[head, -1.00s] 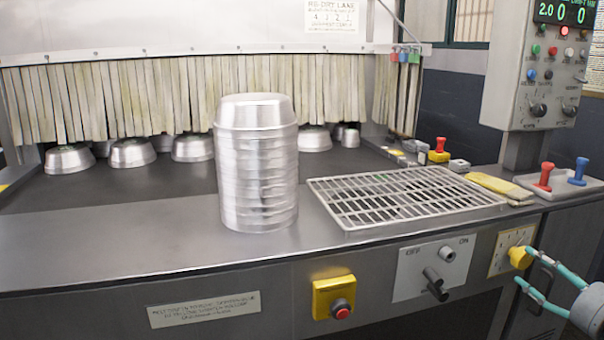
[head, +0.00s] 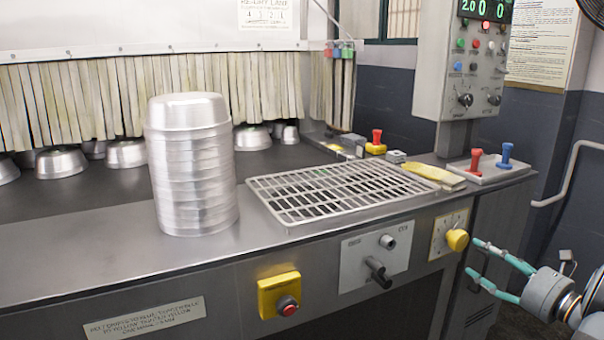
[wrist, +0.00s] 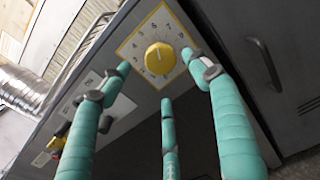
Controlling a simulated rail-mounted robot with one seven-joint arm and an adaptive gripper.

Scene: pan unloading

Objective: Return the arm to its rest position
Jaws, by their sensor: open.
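My gripper (head: 500,272) has teal fingers. In the head view it is at the lower right, in front of the counter's front panel and close to the yellow dial knob (head: 457,240). The fingers are spread and nothing is between them. In the wrist view my gripper (wrist: 165,82) shows three fingers pointing toward the numbered dial plate, with the yellow knob (wrist: 160,58) beyond the fingertips. The fingers look apart from the knob, though the exact gap is hard to judge.
A tall stack of metal pans (head: 192,165) stands on the counter, left of a wire rack (head: 340,190). The front panel has an off/on switch (head: 376,270) and a red button in a yellow box (head: 280,295). Red and blue handles (head: 506,155) stand at the right end.

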